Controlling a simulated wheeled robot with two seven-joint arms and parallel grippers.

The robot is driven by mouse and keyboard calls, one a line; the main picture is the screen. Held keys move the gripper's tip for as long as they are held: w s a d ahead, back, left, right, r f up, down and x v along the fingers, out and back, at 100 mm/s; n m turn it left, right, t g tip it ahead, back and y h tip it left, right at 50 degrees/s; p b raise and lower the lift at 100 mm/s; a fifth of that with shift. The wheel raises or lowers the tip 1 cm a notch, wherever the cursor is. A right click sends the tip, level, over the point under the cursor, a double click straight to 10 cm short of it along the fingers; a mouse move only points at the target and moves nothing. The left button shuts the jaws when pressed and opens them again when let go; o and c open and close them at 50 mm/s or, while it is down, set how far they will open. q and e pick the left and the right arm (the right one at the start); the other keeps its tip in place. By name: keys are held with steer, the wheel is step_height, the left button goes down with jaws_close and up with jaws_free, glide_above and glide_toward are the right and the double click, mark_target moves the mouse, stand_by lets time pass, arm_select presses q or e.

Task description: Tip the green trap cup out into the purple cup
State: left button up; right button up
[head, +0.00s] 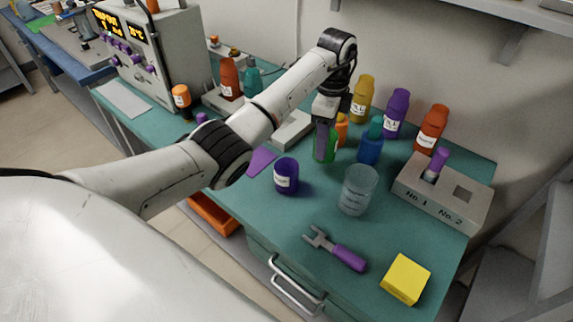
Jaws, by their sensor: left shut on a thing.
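The green trap cup (324,150) shows partly beneath my left gripper (326,138), which points down and is shut on it. The gripper hides the upper part of the cup, and I cannot tell whether it touches the table. The purple cup (286,178) stands upright on the bench with a white label, nearer to me and left of the green cup. The two cups are apart. The inside of the green cup is hidden. My right gripper is not in view.
A clear beaker (358,190) stands right of the purple cup. A blue bottle (370,145) and an orange bottle (341,127) stand close to the gripper. A grey holder (441,198), a purple-handled tool (348,257) and a yellow block (405,279) lie to the right.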

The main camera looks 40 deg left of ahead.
arm_select(q)
steer(key=shift+s, duration=0.1)
steer(key=shift+s+a+r+t, duration=0.2)
steer(key=shift+s+t, duration=0.1)
steer(key=shift+t, duration=0.2)
steer(key=shift+s+f+h, duration=0.1)
steer(key=shift+s+h, duration=0.05)
steer(key=shift+h, duration=0.15)
steer(key=s+a+r+t+h, duration=0.2)
steer(key=s+r+t, duration=0.2)
steer(key=t, duration=0.3)
steer(key=shift+s+t+h, duration=0.3)
steer(key=shift+s, duration=0.35)
steer(key=shift+s+f+t+h, duration=0.1)
steer(key=shift+f+t+h, duration=0.2)
steer(key=shift+f+t, duration=0.45)
steer(key=shift+s+a+r+t+h, duration=0.1)
steer(key=shift+r+t+h, duration=0.25)
steer(key=shift+t, duration=0.5)
